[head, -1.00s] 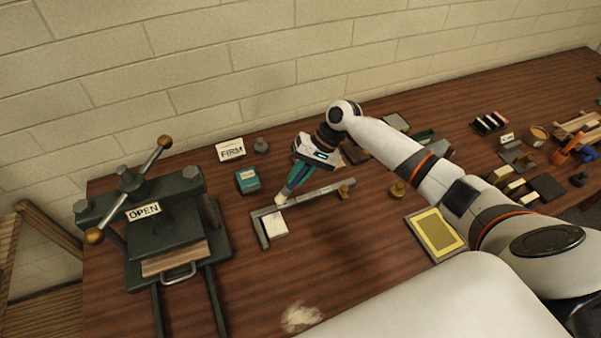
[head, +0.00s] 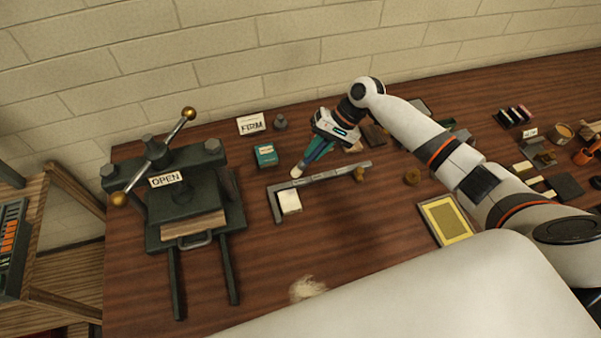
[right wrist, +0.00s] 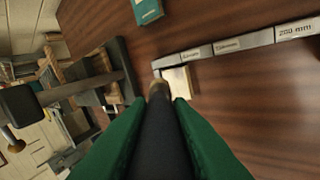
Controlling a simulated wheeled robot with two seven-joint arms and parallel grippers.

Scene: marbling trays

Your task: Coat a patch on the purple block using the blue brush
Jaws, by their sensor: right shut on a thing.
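My right gripper (head: 316,152) is shut on a brush with a dark blue handle (head: 313,154) and a pale tip. The brush points down and to the left, its tip just behind the metal L-square (head: 322,179); I cannot tell its height above the table. In the right wrist view the dark handle (right wrist: 160,140) runs between the two green fingers, and its tip shows near the corner of the square. A small cream block (head: 290,202) sits in that corner. I cannot make out a purple block in either view. My left gripper is not in view.
A dark press (head: 180,195) with an OPEN sign stands at left. A teal box (head: 265,155) and a FIRM card (head: 251,124) are behind the square. A yellow-framed tray (head: 447,219) lies at right, with several small items beyond. The front middle table is mostly clear, with a pale tuft (head: 307,289).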

